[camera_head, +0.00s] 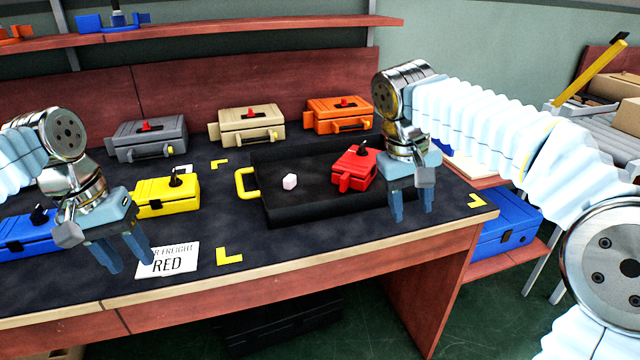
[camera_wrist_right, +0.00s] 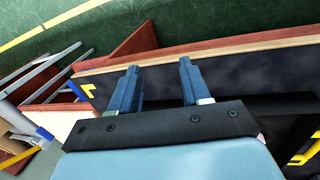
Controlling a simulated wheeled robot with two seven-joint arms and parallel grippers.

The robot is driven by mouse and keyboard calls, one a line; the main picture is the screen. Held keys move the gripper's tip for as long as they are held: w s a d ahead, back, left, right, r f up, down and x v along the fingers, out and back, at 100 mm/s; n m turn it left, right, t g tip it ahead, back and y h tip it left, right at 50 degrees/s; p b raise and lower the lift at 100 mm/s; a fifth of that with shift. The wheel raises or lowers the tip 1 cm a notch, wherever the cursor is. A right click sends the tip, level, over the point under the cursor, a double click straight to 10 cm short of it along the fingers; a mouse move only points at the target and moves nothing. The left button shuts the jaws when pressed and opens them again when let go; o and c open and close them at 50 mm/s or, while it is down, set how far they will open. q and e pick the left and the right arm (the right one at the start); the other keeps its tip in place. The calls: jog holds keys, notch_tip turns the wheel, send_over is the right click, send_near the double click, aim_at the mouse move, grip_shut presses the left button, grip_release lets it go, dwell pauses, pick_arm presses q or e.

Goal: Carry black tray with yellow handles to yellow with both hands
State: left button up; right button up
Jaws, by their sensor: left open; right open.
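My left gripper (camera_head: 127,260) is open and empty near the table's front edge, well left of the tray. A yellow case (camera_head: 168,200) stands between the left gripper and the tray.
Grey (camera_head: 150,138), beige (camera_head: 250,125) and orange (camera_head: 338,115) cases stand along the back. A blue case (camera_head: 28,236) is at the left. Yellow corner marks (camera_head: 229,256) surround the tray. A white card (camera_head: 167,260) reading RED lies beside the left gripper.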

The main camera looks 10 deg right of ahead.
jog(key=v, duration=0.9)
jog(key=shift+w+d+r, duration=0.2)
jog(key=shift+d+r, duration=0.1)
jog(key=shift+d, duration=0.05)
